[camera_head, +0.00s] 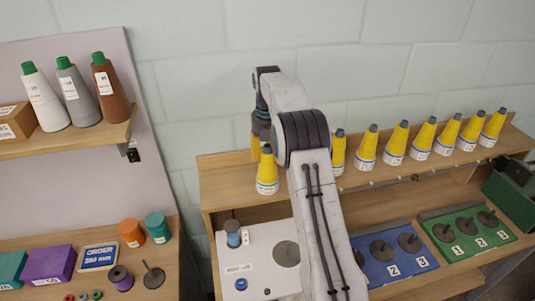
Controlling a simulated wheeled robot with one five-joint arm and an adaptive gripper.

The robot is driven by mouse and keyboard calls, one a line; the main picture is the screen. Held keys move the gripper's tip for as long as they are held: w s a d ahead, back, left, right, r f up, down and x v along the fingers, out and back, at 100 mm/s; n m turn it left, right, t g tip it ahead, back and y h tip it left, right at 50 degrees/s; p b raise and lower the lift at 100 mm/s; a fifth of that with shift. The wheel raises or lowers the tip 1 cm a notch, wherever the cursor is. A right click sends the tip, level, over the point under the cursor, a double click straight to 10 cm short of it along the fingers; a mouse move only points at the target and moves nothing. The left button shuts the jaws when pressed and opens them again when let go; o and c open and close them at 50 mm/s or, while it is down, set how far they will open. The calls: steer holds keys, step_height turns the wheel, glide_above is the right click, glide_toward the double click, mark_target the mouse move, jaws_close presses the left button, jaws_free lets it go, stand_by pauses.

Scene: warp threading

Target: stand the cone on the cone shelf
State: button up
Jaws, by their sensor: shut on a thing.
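The cone shelf (222,174) is a long wooden ledge along the wall. More yellow cones (397,144) stand upright in a row on its right part.
A higher shelf (85,141) at left bears white, grey and brown cones. Below the ledge are a white scale board (262,232), a blue board (380,271) and a green board (460,250) with dark discs. The ledge's left end is bare. My arm hides its middle.

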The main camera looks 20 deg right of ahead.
steer(key=o, duration=1)
steer(key=shift+f, duration=0.1)
steer(key=shift+r, duration=3.85)
